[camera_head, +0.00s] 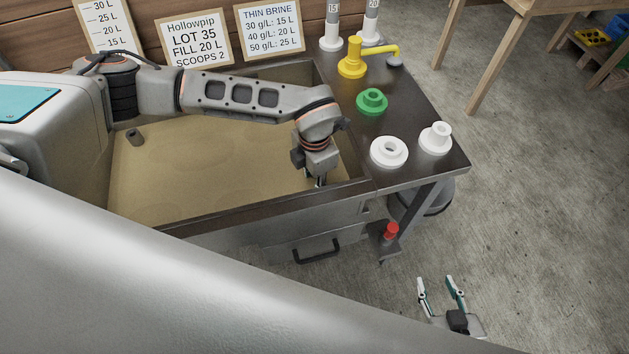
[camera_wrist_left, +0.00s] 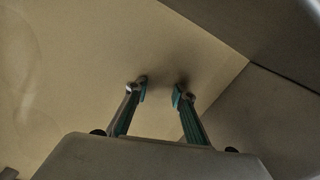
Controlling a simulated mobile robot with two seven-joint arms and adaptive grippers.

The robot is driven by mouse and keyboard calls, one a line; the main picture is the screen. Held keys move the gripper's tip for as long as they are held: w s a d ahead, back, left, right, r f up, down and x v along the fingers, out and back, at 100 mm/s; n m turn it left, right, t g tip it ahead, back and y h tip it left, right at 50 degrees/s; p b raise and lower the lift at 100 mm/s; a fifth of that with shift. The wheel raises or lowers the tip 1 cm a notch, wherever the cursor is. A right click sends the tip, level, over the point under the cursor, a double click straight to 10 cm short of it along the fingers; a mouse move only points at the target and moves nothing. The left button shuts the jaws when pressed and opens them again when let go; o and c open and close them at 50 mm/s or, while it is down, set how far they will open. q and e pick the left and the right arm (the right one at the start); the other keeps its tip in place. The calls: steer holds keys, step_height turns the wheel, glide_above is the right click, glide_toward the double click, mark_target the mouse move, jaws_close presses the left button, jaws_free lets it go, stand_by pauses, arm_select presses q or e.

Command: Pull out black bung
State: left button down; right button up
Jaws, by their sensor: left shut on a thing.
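My left gripper (camera_head: 318,183) reaches down into the right end of a tank (camera_head: 280,205) of murky tan liquid. Its fingers also show in the left wrist view (camera_wrist_left: 161,92), their tips at or under the surface near a tank wall. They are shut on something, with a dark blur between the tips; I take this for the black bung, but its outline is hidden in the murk. My right gripper (camera_head: 435,280) is open and empty above the floor, at the lower right.
A small dark cylinder (camera_head: 134,137) shows at the tank's left. The bench right of the tank holds a yellow tap-like piece (camera_head: 351,58), a green ring (camera_head: 371,101) and white fittings (camera_head: 389,151). A red piece (camera_head: 390,231) is below the bench edge. Signs (camera_head: 197,41) stand behind.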

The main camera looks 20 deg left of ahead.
mark_target(314, 181)
arm_select(q)
steer(key=shift+r+p, duration=0.55)
steer(key=shift+r, duration=0.05)
arm_select(e)
steer(key=shift+w+r, duration=0.35)
steer(key=shift+r, duration=0.55)
arm_select(q)
steer(key=c, duration=2.6)
jaws_free()
steer(key=shift+c, duration=0.2)
jaws_close()
steer(key=shift+r+p, duration=1.6)
steer(key=shift+r, duration=0.45)
arm_select(e)
steer(key=shift+t, duration=0.3)
steer(key=r, duration=0.2)
steer(key=w+r, duration=0.1)
steer(key=r, duration=0.1)
steer(key=shift+w+r, duration=0.1)
steer(key=shift+r, duration=0.05)
